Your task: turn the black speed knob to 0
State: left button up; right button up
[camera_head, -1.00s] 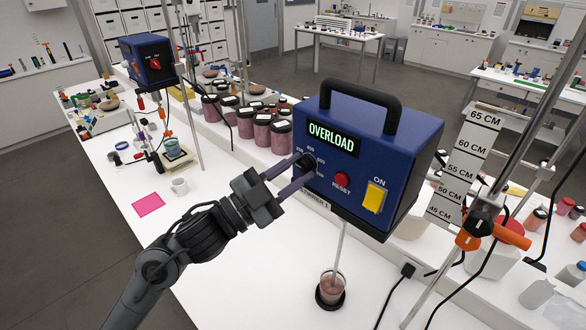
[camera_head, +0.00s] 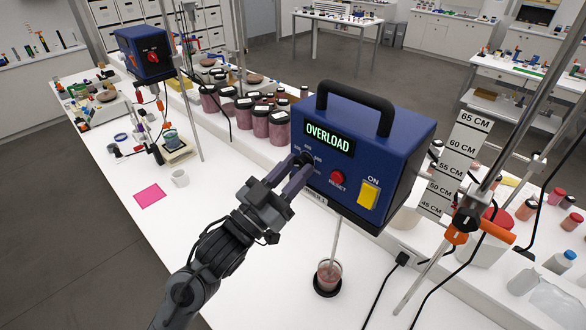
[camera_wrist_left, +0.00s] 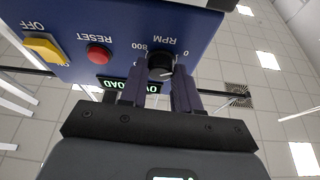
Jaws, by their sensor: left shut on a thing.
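The black speed knob (camera_wrist_left: 160,66) sits on the front of the blue stirrer box (camera_head: 372,150), beside the printed RPM scale. It also shows partly in the head view (camera_head: 306,159), mostly hidden by the fingers. My left gripper (camera_head: 298,174) reaches up to the box front, and its two fingers are shut on the knob, one on each side. In the left wrist view the fingers (camera_wrist_left: 158,88) stand either side of the knob, whose pale pointer line shows. The display (camera_head: 329,139) reads OVERLOAD. My right gripper is not in view.
A red RESET button (camera_head: 338,178) and a yellow ON switch (camera_head: 369,194) are right of the knob. A stirring rod runs down from the box into a small beaker (camera_head: 328,276) of reddish liquid.

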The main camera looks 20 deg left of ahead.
pick_arm(q)
jog(key=shift+s+r, duration=0.1)
jog(key=shift+r, duration=0.1)
jog(key=o, duration=1.1)
jog(key=shift+c, duration=0.2)
jog(key=shift+f, duration=0.15)
jog(key=shift+s+a+f, duration=0.15)
jog(key=shift+s+f, duration=0.1)
jog(key=shift+s, duration=0.05)
jog(key=b+v, duration=0.3)
jog(key=v, duration=0.6)
jog(key=shift+s, duration=0.4)
jog(key=shift+a+f, duration=0.1)
jog(key=shift+a, duration=0.05)
